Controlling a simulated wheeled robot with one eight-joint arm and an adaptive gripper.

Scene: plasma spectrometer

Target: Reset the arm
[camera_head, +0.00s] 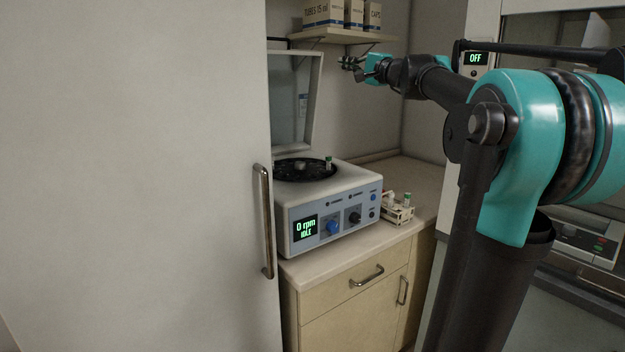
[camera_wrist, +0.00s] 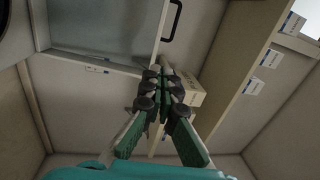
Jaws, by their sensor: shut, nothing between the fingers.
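My gripper (camera_head: 350,63) is raised in front of the back wall, above the counter, at the end of my extended arm. It is small in the head view. In the wrist view my gripper (camera_wrist: 166,78) shows its green and black fingers close together with nothing held between them. The fingers point toward the raised lid and the shelf area. My arm reaches in from the right side of the head view.
A centrifuge (camera_head: 330,215) reads 0 rpm IDLE, its lid (camera_head: 300,100) raised. A tube rack (camera_head: 398,210) stands right of it. A shelf (camera_head: 335,37) with boxes is near my gripper. A large pale panel (camera_head: 130,180) with a handle fills the left.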

